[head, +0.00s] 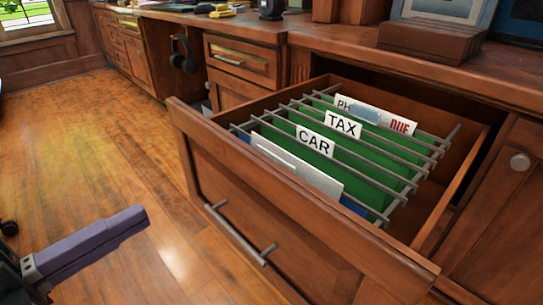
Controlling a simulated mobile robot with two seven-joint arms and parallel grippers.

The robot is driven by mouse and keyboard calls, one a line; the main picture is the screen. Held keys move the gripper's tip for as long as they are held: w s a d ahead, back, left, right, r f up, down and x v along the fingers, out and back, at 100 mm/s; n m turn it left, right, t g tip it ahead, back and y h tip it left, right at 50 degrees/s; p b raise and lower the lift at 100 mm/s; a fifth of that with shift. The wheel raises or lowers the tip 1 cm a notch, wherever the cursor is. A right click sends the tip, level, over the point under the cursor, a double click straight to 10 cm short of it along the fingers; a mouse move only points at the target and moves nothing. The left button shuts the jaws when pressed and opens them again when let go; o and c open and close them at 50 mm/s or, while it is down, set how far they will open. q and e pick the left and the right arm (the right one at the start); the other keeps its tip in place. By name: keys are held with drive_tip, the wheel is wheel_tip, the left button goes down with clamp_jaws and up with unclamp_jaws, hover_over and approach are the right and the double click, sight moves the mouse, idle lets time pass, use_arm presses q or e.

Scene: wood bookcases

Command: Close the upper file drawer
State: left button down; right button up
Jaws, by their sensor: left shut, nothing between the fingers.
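The upper file drawer (285,195) stands pulled out toward me on the right, with a grey bar handle (236,232) on its wooden front. Green hanging files (330,148) labelled CAR, TAX and others hang inside from grey rails. My left gripper (140,214) is at the lower left, shut and empty, with its purple fingers pointing right. In the picture it is to the left of the drawer front and not touching it. My right gripper does not show.
The wooden counter (345,45) runs along the back, with a brown box (432,40) and a framed picture standing on it. Dark headphones (184,54) hang by the smaller drawers. A round knob (519,161) is on the door at right.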

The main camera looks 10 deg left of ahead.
use_arm(q)
drive_tip(key=f+m, duration=0.1)
drive_tip(key=f, duration=0.1)
drive_tip(key=b, duration=0.3)
approach(255, 169)
drive_tip(key=x, duration=0.7)
drive_tip(key=shift+a, duration=0.1)
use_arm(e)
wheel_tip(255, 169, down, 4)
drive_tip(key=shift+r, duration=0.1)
